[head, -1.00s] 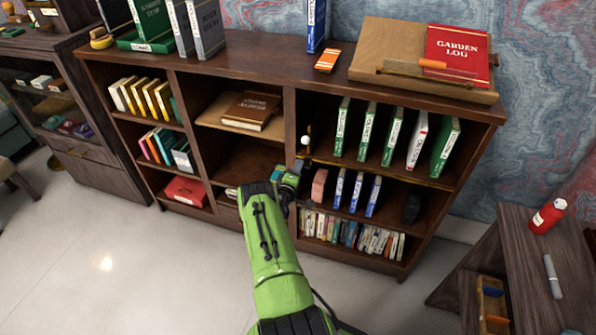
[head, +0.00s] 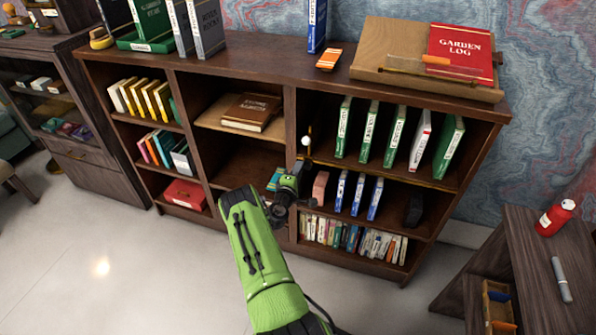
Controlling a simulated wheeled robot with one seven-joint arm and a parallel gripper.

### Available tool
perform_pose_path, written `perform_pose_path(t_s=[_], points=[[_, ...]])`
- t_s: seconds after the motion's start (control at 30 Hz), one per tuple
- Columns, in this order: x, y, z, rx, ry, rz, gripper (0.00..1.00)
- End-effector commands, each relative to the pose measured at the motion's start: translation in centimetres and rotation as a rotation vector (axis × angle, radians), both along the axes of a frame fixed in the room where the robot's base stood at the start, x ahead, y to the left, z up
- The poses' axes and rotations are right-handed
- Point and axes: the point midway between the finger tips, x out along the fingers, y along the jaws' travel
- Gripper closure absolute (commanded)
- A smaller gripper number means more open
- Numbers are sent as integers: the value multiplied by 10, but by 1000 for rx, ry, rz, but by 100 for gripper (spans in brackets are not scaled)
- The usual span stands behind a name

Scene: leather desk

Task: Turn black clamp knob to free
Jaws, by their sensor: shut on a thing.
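My gripper (head: 309,181) is at the front of the bookcase, by the left end of the brass rail (head: 385,174) on the upper right shelf. Its fingers are small and dark here. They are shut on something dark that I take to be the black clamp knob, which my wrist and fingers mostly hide. A small white ball (head: 305,140) on a dark upright part stands just above the gripper, by the middle divider.
Green and white binders (head: 396,137) stand behind the rail, right of my gripper. Blue-and-white books (head: 358,194) and a pink block (head: 320,188) are on the shelf below. The bookcase divider (head: 290,125) is close on the left. The floor in front is clear.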

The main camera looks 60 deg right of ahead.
Motion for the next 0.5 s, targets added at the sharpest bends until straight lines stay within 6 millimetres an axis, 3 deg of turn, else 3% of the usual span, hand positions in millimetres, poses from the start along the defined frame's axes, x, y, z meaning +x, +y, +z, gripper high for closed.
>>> perform_pose_path(t_s=[0.03,0.07,0.2,0.5], points=[[-1,0,-1,1,3,-1,100],[-1,0,-1,1,3,-1,84],[0,0,-1,2,1,-1,63],[0,2,-1,2,0,0,61]])
